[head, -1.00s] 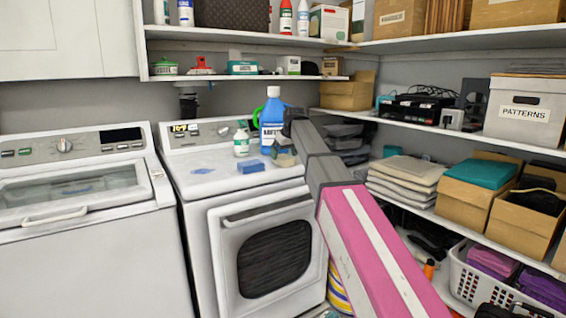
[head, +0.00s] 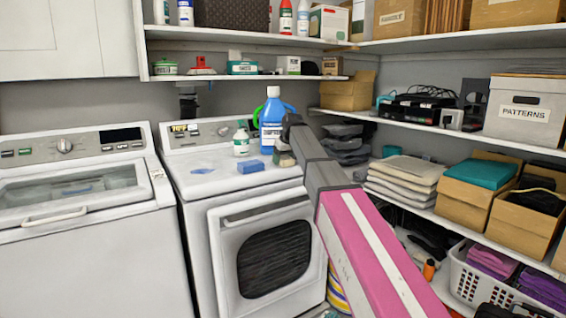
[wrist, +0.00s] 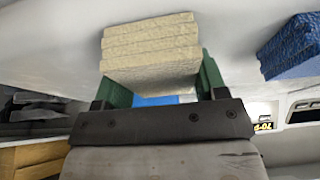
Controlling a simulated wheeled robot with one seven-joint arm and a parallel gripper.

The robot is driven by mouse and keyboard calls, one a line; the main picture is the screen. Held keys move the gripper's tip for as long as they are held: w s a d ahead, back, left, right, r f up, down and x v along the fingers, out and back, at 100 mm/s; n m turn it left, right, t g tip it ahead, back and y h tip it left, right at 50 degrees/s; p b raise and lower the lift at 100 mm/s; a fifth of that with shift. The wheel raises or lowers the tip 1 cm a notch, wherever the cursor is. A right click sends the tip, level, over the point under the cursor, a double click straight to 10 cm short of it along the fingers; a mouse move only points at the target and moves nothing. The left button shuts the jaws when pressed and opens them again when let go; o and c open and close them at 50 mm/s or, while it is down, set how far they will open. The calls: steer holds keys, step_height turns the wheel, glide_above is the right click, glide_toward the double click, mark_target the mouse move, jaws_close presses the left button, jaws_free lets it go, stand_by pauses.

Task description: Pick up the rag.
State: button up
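The rag (wrist: 150,48) is a beige, thick, folded cloth on the white dryer top. It shows large in the wrist view. In the head view only a small part of it seems to show, beside my gripper (head: 284,153). In the wrist view my gripper (wrist: 165,88) has its green fingers spread wide, one at each side of the rag. The right finger is close against the rag's side, and the rag covers part of the left one. I see no clear squeeze on the cloth.
A blue sponge-like block (head: 250,167) lies left of my gripper. A white bottle (head: 241,142) and a blue jug (head: 271,122) stand close behind. A washer (head: 75,200) is at the left. Loaded shelves (head: 470,140) fill the right side. The dryer top's left part is mostly clear.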

mark_target(283, 157)
steer(key=shift+c, duration=1.3)
steer(key=shift+r, duration=0.7)
step_height(283, 157, up, 3)
steer(key=shift+w, duration=0.1)
steer(key=s+a+r, duration=0.6)
steer(key=a+r, duration=0.1)
steer(key=a, duration=0.2)
steer(key=shift+s+a, duration=0.35)
steer(key=o, duration=0.4)
steer(key=shift+c, duration=1.4)
